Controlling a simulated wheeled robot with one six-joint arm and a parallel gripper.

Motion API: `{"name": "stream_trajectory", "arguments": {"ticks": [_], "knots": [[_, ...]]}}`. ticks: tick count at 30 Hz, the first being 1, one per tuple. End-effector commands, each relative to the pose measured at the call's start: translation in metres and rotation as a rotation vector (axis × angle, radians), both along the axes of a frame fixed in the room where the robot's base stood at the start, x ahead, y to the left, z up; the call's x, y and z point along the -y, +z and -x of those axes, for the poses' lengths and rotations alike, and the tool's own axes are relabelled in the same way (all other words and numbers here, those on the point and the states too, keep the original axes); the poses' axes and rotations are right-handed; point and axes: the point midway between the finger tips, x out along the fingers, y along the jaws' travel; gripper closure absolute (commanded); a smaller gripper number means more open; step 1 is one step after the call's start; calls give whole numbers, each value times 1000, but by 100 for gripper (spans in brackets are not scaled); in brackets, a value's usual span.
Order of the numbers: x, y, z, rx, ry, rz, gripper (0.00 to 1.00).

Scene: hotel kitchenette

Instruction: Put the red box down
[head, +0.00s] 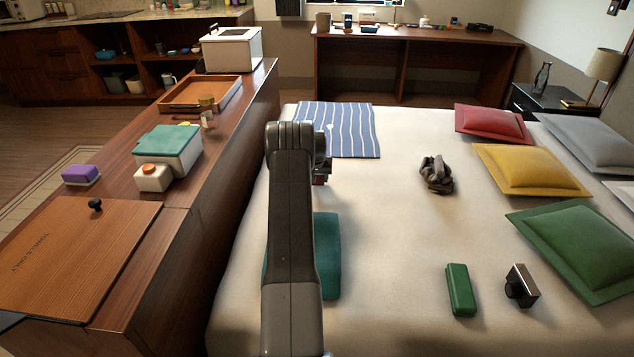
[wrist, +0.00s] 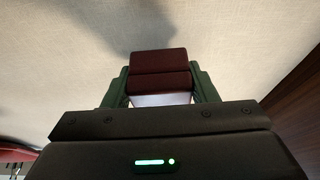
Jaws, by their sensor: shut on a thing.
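The dark red box (wrist: 158,63) sits between the two green fingers of my gripper (wrist: 160,86) in the wrist view. My gripper is shut on it. In the head view only a small dark red part of it (head: 320,180) shows beside my arm, which hides most of the gripper. The box is over the cream bed (head: 390,240), near its left side. A pale surface with a shadow lies behind the box in the wrist view. I cannot tell whether the box touches the bed.
A striped blue cloth (head: 345,128) lies beyond my gripper, and a teal item (head: 327,255) lies partly behind my arm. A crumpled dark cloth (head: 436,175), a green case (head: 460,290) and cushions (head: 535,170) are to the right. A wooden counter (head: 235,140) runs along the left.

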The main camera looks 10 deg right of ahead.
Motion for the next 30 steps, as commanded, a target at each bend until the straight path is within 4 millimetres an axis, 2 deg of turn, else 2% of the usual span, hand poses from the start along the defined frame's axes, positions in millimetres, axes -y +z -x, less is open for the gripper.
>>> {"name": "stream_trajectory", "arguments": {"ticks": [3, 15, 16, 18, 19, 30], "knots": [[0, -19, 0, -2, 0, 0, 72], [0, -25, 0, 0, 0, 0, 72], [0, -24, 0, 0, 0, 0, 42], [0, -24, 0, 0, 0, 0, 28], [0, -24, 0, 0, 0, 0, 26], [0, -19, 0, 0, 0, 0, 26]]}}
